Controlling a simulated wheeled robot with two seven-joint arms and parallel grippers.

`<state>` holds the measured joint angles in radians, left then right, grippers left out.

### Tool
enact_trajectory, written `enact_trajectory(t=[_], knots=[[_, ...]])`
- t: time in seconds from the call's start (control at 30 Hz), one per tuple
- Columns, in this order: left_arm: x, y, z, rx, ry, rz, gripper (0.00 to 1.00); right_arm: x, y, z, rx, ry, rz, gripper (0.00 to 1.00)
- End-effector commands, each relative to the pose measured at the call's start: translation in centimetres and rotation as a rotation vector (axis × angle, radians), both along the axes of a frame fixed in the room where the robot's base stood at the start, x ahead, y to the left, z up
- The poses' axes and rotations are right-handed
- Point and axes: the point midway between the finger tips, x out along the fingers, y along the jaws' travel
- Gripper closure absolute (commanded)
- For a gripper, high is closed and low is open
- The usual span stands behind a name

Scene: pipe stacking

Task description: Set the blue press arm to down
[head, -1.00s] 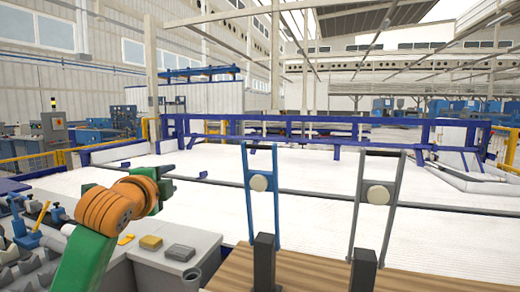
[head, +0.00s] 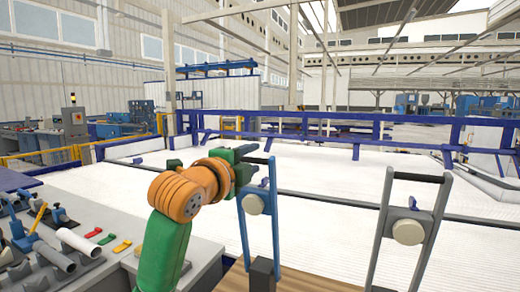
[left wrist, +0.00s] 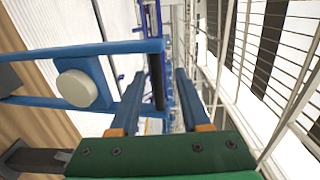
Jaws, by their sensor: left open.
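The blue press arm (head: 272,203) stands upright in the head view, a two-legged blue frame with a pale round disc and a black bar across its top. My left gripper (head: 258,174) is open at the top of this frame, close to the black bar. In the left wrist view the blue press arm (left wrist: 115,48) comes in from the left, and its black bar (left wrist: 156,82) appears between the two open fingers. I cannot tell whether either finger touches the bar. My right gripper is not in view.
A similar grey press arm (head: 378,232) with a pale disc stands upright to the right. A grey bench (head: 205,262) with pipes and small coloured parts is at the left. A dark block (head: 262,274) stands on the wooden surface near the blue arm's foot.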

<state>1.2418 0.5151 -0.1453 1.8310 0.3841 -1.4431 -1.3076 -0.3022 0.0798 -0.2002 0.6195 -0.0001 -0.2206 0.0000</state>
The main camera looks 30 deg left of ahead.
Motion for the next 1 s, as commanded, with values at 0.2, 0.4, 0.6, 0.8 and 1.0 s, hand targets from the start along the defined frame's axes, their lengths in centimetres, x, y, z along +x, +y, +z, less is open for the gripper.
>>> enact_trajectory(t=[0.2, 0.4, 0.6, 0.8, 1.0], knots=[[2.9, 0.2, 0.2, 0.000, 0.002, 0.000, 0.53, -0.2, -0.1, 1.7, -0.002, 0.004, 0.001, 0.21], [3.1, 0.2, -0.1, 0.001, 0.000, 0.001, 0.53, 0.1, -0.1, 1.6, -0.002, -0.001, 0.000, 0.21], [3.1, 0.2, -0.1, 0.001, 0.000, 0.001, 0.97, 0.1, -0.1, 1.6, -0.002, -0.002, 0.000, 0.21], [3.1, 0.2, 0.0, 0.001, -0.001, 0.001, 1.00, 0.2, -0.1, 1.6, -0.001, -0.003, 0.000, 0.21], [3.1, 0.2, 0.0, 0.001, -0.001, 0.002, 1.00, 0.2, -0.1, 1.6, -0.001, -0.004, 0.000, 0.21]])
